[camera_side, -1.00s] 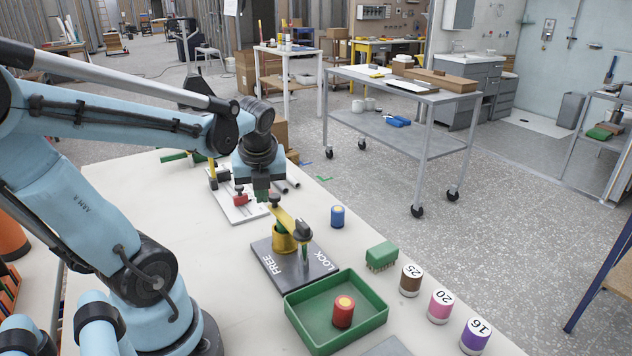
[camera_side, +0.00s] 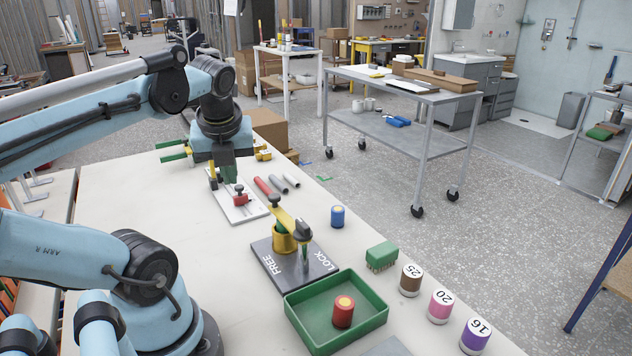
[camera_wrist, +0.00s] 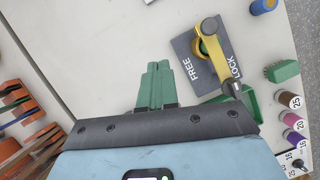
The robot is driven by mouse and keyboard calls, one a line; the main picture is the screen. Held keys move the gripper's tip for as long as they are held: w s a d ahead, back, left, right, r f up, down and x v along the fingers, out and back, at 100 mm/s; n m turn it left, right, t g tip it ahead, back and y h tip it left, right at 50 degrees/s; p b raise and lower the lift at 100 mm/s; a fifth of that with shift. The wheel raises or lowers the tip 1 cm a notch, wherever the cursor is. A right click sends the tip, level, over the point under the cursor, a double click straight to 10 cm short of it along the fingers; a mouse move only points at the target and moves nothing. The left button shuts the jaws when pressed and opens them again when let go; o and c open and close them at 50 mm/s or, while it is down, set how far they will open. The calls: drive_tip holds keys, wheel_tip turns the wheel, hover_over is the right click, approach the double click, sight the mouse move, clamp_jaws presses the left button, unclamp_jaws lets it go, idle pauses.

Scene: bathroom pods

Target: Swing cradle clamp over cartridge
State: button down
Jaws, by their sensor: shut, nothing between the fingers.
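The cradle clamp sits on a dark plate (camera_side: 268,262) marked FREE and LOCK. Its yellow cup (camera_side: 284,243) holds a green cartridge, mostly hidden. The yellow clamp arm (camera_side: 283,214) runs from a dark post (camera_side: 304,246) across the top of the cup to a dark knob (camera_side: 274,201) at its other end. In the wrist view the arm (camera_wrist: 224,56) also crosses the cup (camera_wrist: 199,47). My gripper (camera_side: 227,180) is shut and empty, above the white fixture and apart from the clamp. Its green fingers show together in the wrist view (camera_wrist: 155,88).
A green tray (camera_side: 370,325) holds a red cartridge (camera_side: 343,311). A blue cartridge (camera_side: 337,216), a green block (camera_side: 381,256) and numbered cylinders (camera_side: 440,306) stand on the right. A white fixture (camera_side: 252,211) with a red clamp and several rods lies behind the plate.

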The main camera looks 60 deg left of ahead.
drive_tip(key=shift+s+d+r, duration=0.1)
drive_tip(key=shift+s+r, duration=0.15)
drive_tip(key=shift+r, duration=0.3)
drive_tip(key=shift+s+r, duration=0.2)
drive_tip(key=shift+r, duration=0.35)
drive_tip(key=w+d+f+n+t+h, duration=0.2)
drive_tip(key=w+d+n, duration=0.4)
drive_tip(key=n, duration=0.5)
drive_tip(key=w+d+f+n+t+h, duration=0.2)
drive_tip(key=w+d+f+n, duration=0.4)
drive_tip(key=d+n, duration=0.4)
drive_tip(key=shift+n+t, duration=0.4)
drive_tip(key=shift+t, duration=0.5)
drive_tip(key=shift+a, duration=0.1)
